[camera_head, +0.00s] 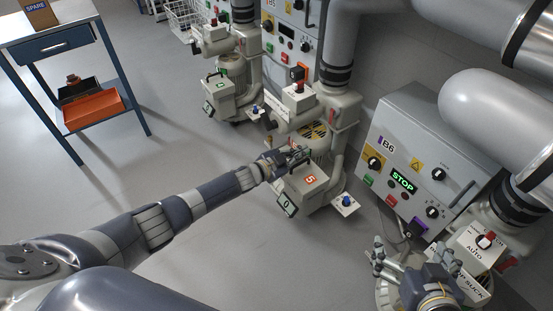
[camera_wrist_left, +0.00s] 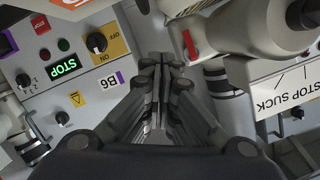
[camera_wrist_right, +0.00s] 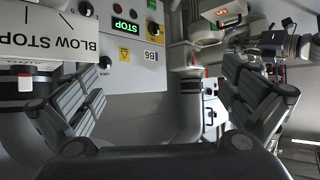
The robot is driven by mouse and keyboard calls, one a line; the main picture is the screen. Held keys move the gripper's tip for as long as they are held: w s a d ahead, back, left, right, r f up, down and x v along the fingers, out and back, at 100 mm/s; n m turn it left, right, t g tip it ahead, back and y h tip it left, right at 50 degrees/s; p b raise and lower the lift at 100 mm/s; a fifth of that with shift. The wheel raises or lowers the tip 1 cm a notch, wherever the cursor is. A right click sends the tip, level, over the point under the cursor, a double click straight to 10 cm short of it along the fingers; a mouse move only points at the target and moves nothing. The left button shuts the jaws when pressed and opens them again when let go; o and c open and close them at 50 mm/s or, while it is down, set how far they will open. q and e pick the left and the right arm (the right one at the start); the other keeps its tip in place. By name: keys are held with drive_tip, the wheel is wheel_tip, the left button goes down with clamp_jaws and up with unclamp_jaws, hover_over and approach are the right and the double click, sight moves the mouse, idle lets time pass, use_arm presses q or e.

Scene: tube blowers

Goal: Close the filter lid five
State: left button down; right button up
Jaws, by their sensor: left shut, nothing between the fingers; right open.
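The filter box of blower five (camera_head: 314,192) is a pale box with an orange "5" label on its top face, at the centre of the head view. That labelled face looks flat on the box; I cannot tell whether it is fully shut. The "5" also shows on the box in the right wrist view (camera_wrist_right: 212,27). My left gripper (camera_head: 302,155) is shut and empty, at the box's far upper edge; contact is unclear. Its closed fingers fill the middle of the left wrist view (camera_wrist_left: 158,65). My right gripper (camera_head: 409,256) is open and empty at the lower right, near blower six.
The B6 control panel (camera_head: 405,150) with a green STOP display stands right of blower five. A similar blower (camera_head: 228,75) stands behind. Large grey pipes (camera_head: 500,110) hang at the right. A blue table (camera_head: 50,42) is at the far left. The floor between is clear.

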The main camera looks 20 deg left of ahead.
use_arm(q)
drive_tip(key=p+v, duration=0.3)
drive_tip(key=v, duration=0.6)
drive_tip(key=shift+a+p, duration=0.35)
drive_tip(key=shift+a, duration=0.15)
use_arm(e)
drive_tip(key=s+d+f+g+h, duration=0.1)
drive_tip(key=s+d+f+g, duration=0.1)
drive_tip(key=s, duration=0.5)
drive_tip(key=s+d+f+g+h, duration=0.1)
drive_tip(key=s+d+f+g, duration=0.1)
drive_tip(key=s+f+g, duration=0.2)
drive_tip(key=shift+s+d+f+g, duration=0.2)
drive_tip(key=shift+s+d+g, duration=0.1)
drive_tip(key=shift+s+g, duration=0.9)
